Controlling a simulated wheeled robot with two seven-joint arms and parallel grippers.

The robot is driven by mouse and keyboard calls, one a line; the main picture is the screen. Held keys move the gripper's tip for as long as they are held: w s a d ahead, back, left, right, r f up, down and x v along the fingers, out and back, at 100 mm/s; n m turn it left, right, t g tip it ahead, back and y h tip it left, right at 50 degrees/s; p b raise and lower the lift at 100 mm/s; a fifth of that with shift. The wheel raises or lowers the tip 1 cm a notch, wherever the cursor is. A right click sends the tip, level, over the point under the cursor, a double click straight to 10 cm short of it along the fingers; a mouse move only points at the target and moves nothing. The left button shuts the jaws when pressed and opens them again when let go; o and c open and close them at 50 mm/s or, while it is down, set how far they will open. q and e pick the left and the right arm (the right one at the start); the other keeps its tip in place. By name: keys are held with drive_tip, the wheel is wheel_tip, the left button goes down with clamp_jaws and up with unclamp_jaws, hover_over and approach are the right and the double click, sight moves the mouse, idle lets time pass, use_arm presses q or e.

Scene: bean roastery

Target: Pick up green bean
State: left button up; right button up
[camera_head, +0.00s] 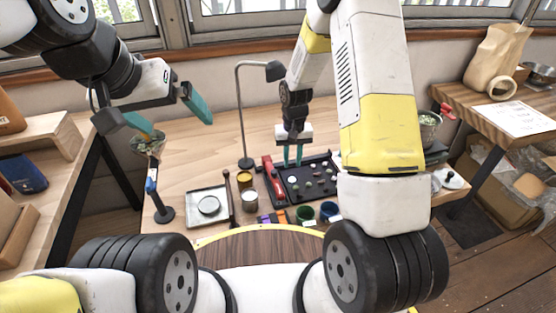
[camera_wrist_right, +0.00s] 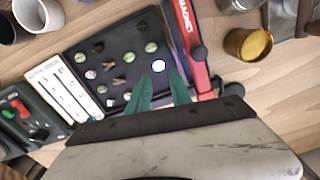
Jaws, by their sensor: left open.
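Small rounded beans lie spread on a black tray (camera_head: 270,178), which also shows in the right wrist view (camera_wrist_right: 72,60). Pale green ones include a green bean (camera_wrist_right: 151,47) just beyond my right fingertips and another green bean (camera_wrist_right: 97,47) further left. A bright white round piece (camera_wrist_right: 158,66) shows between the fingertips. My right gripper (camera_head: 293,162) points down over the tray; its teal fingers (camera_wrist_right: 158,78) are apart with nothing clearly held. Whether the fingers touch the tray cannot be told. My left gripper (camera_head: 168,112) is open and empty, raised at the left.
A red tool (camera_head: 272,182) lies along the tray's left edge. A lamp (camera_head: 241,110) rises behind. Bare tabletop lies at the back left.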

sight(292, 178)
wheel_tip(292, 178, down, 7)
drive_tip(key=shift+w+d+f, duration=0.1)
drive_tip(key=shift+d+f, duration=0.05)
drive_tip(key=shift+f, duration=0.05)
drive_tip(key=shift+c, duration=0.3)
clamp_jaws()
